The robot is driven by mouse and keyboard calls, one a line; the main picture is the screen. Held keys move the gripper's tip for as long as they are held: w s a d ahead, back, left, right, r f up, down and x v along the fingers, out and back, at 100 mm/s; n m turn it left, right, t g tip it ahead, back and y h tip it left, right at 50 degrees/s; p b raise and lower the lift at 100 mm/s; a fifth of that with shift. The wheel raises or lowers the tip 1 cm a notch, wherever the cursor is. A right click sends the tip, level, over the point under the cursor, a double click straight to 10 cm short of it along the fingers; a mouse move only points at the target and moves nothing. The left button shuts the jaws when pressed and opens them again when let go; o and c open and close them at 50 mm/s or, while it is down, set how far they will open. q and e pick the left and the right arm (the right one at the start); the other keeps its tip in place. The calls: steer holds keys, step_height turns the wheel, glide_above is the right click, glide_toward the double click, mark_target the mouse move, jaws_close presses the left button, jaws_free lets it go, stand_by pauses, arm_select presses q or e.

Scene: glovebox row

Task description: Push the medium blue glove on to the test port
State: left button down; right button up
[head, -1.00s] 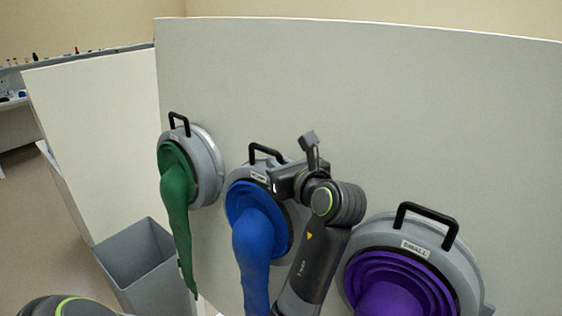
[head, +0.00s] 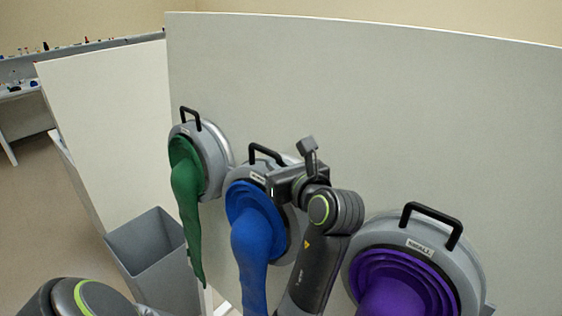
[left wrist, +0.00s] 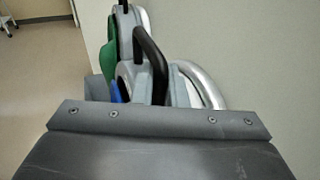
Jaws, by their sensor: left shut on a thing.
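The medium blue glove (head: 252,238) hangs from a grey ring with a black handle (head: 265,152) and a white label, between the green and purple gloves. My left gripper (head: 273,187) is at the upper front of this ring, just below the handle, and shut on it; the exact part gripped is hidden. In the left wrist view the handle (left wrist: 151,62) and a bit of blue glove (left wrist: 115,91) show past my gripper body. A silver port ring (left wrist: 203,84) shows behind the grey ring; I cannot tell if they touch. My right gripper is out of view.
A green glove (head: 188,205) hangs on its ring to the left, and a purple one (head: 405,295) marked SMALL sits at the right. The pale panel (head: 400,120) stands behind. A grey bin (head: 155,250) stands lower left.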

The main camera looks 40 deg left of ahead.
arm_select(q)
steer(key=shift+s+r, duration=0.15)
steer(key=shift+s+r+p, duration=0.1)
steer(key=shift+s+p, duration=0.25)
steer(key=shift+s, duration=0.3)
steer(key=shift+s+a, duration=0.1)
steer(key=shift+s, duration=0.8)
